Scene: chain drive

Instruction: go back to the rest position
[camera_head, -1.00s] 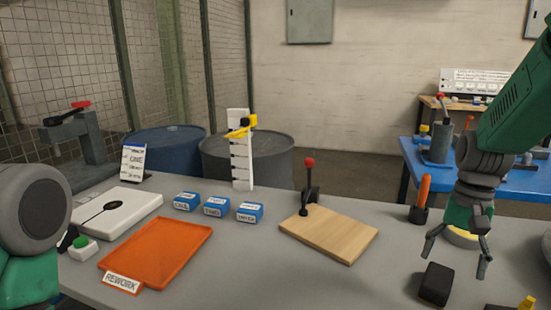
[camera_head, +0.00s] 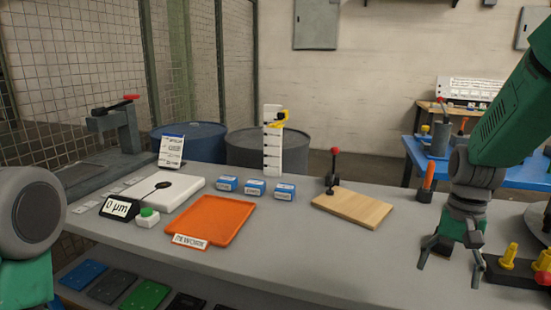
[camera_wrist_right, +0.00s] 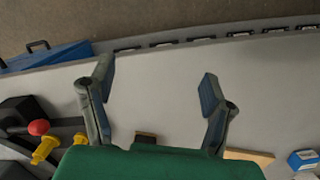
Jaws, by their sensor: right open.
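My right gripper (camera_head: 450,272) hangs over the right front part of the grey table (camera_head: 300,262), fingers apart and pointing down. In the right wrist view its two fingers (camera_wrist_right: 157,78) are spread with nothing between them. A small dark block (camera_head: 436,245) lies close behind its left finger in the head view; I cannot tell if they touch. Of my left arm, only a round grey joint and green link show at the left edge; its gripper is outside the view.
An orange tray (camera_head: 210,220), blue boxes (camera_head: 256,188), a wooden board (camera_head: 352,206) with a red-knobbed lever (camera_head: 335,160), and an orange-handled tool (camera_head: 427,182) stand on the table. Yellow-topped parts (camera_head: 510,256) are right of the gripper. The table's front middle is clear.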

